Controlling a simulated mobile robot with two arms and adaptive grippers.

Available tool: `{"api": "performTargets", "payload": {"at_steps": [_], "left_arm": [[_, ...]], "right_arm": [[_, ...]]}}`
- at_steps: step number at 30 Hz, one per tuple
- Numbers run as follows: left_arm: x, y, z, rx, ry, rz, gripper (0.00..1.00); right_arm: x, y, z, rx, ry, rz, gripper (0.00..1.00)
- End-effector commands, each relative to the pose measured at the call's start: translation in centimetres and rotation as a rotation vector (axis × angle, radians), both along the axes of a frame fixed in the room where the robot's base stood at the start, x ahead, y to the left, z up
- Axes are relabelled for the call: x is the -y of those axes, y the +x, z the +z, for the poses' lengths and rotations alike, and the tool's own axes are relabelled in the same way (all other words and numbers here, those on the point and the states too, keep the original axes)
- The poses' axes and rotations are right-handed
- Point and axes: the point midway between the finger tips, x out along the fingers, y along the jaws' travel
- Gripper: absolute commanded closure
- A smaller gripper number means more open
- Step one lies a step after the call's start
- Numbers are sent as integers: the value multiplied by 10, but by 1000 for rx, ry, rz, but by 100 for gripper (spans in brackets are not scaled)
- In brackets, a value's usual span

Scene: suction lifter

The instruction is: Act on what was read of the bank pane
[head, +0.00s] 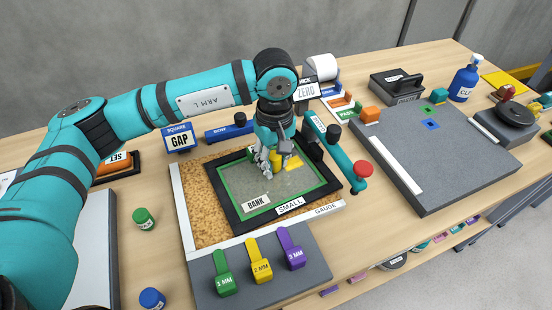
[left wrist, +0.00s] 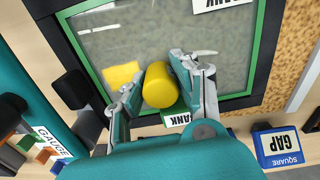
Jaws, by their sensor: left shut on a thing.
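The bank pane (head: 301,184), grey with a green border and a "BANK" label, lies inside a black frame (head: 239,218) marked "SMALL". My left gripper (head: 276,164) is over the pane near its far edge. It is shut on a yellow cylinder (left wrist: 160,86), which stands between its fingers in the left wrist view. I cannot tell whether the cylinder touches the pane. A flat yellow piece (left wrist: 122,75) shows beside it on the pane. Green, yellow and purple gauge tabs (head: 222,276) marked 1, 2 and 3 MM lie on a grey block in front. My right gripper is not in view.
A "SQUARE GAP" sign (head: 180,138) stands behind left. A grey slab (head: 440,165) lies to the right. Green (head: 144,219) and blue (head: 152,298) jars stand at the left front.

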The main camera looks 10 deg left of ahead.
Motion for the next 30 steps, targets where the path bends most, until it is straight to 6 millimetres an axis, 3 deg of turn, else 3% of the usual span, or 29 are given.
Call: {"api": "performTargets", "payload": {"at_steps": [5, 20, 30], "left_arm": [[0, 0, 8, -2, 1, 0, 97], [0, 0, 57, -1, 1, -1, 97], [0, 0, 60, -2, 1, 0, 97]], "right_arm": [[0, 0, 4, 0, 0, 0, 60], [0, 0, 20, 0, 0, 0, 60], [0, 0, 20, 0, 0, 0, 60]]}}
